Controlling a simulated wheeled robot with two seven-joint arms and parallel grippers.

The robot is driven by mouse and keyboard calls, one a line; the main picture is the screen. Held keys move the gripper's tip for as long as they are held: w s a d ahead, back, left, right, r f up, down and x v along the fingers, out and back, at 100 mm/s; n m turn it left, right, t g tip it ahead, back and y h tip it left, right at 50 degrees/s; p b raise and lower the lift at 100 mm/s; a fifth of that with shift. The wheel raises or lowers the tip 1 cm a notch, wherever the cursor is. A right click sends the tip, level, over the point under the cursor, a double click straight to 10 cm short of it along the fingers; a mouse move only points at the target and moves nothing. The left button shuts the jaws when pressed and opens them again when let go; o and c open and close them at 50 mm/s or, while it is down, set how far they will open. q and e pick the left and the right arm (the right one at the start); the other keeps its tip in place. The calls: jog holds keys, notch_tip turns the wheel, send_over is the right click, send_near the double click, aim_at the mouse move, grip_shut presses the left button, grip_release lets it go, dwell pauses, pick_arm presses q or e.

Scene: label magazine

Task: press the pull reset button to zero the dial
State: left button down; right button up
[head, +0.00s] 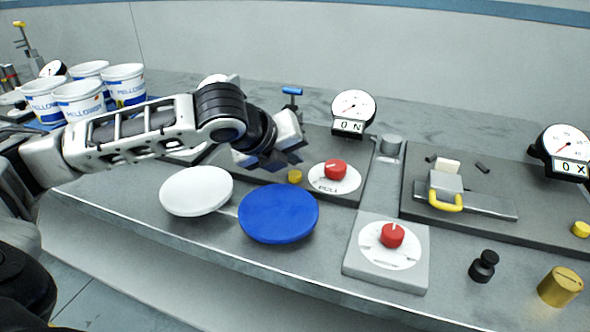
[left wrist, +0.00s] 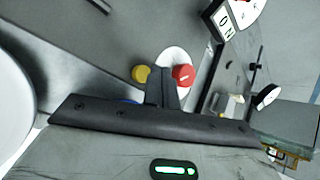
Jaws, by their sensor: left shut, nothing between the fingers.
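The yellow button (head: 295,176) stands on a dark base plate, just left of a red knob (head: 335,170) on a white disc lettered PULL. My left gripper (head: 291,158) is shut and empty, just behind and above the yellow button, with a small gap showing. In the left wrist view its fingertips (left wrist: 162,80) lie between the yellow button (left wrist: 140,73) and the red knob (left wrist: 183,75). The dial (left wrist: 242,12) is partly cut off there. My right gripper is not in view.
A white disc (head: 196,191) and a blue disc (head: 278,214) lie in front. A second red knob (head: 392,235) sits on a grey block. A second dial (head: 567,148) and yellow button (head: 581,229) stand at right. White cups (head: 80,101) stand at left.

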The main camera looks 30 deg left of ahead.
aim_at(291, 177)
pick_arm(q)
notch_tip(291, 177, up, 2)
jog(key=shift+r+p, duration=0.1)
jog(key=shift+p, duration=0.4)
jog(key=shift+r+p, duration=0.8)
jog(key=shift+p, duration=0.3)
jog(key=shift+r+p, duration=0.45)
jog(key=shift+p, duration=0.2)
jog(key=shift+f, duration=0.1)
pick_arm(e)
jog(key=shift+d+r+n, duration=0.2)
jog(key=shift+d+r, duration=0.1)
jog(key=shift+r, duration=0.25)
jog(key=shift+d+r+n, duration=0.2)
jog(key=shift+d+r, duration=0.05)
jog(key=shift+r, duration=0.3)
